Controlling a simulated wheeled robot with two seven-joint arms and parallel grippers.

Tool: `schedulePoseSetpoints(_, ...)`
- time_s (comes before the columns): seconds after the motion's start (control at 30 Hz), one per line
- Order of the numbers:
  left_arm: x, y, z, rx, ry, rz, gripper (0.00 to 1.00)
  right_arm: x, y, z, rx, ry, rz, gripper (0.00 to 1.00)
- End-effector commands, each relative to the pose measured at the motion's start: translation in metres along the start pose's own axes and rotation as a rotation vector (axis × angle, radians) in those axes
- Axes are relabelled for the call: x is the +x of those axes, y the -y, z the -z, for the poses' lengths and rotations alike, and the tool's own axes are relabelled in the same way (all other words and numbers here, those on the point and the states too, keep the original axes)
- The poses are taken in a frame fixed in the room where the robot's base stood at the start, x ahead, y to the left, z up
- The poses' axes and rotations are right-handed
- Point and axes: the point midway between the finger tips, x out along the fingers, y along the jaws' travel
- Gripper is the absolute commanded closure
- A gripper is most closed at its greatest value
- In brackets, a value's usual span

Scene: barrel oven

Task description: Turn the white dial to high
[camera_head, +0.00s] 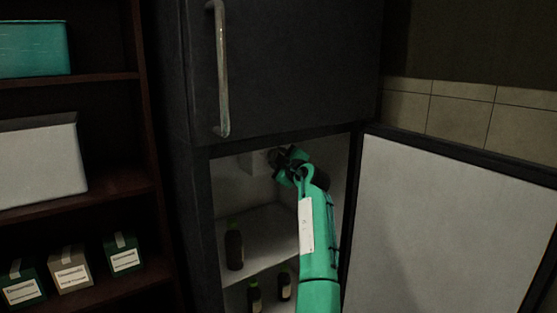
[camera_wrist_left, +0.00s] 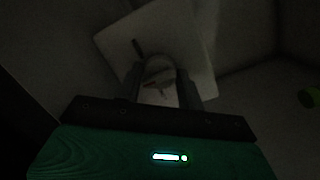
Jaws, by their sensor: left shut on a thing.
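The white dial (camera_wrist_left: 158,74) shows dimly in the left wrist view, in front of a pale square panel (camera_wrist_left: 190,35). A dark mark is on the panel above the dial. My left gripper (camera_wrist_left: 159,88) is shut on the dial, one finger on each side. In the head view my left gripper (camera_head: 272,160) reaches inside the open fridge, against a small white box (camera_head: 253,164) on the inner back wall. The dial itself is hidden there by the gripper. The dial's exact setting is too dark to read. My right gripper is not in view.
The lower fridge door (camera_head: 450,220) stands open to the right. The upper door (camera_head: 290,70) is shut. Dark bottles stand on the fridge shelves, one (camera_head: 234,250) left of my arm. A shelf unit (camera_head: 125,185) with boxes stands at left.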

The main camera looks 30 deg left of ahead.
Motion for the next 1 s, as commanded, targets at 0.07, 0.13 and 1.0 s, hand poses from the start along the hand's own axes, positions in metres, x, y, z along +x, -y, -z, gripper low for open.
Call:
schedulePoseSetpoints(0.07, 0.0, 0.002, -0.001, 0.03, 0.003, 0.005, 0.85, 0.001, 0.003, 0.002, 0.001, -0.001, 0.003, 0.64)
schedulePoseSetpoints(0.13, 0.0, 0.002, -0.001, 0.068, 0.005, 0.01, 0.85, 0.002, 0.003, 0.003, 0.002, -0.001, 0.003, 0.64)
schedulePoseSetpoints(1.0, 0.001, -0.002, 0.002, 0.843, 0.066, 0.102, 0.85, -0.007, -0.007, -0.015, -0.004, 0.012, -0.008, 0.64)
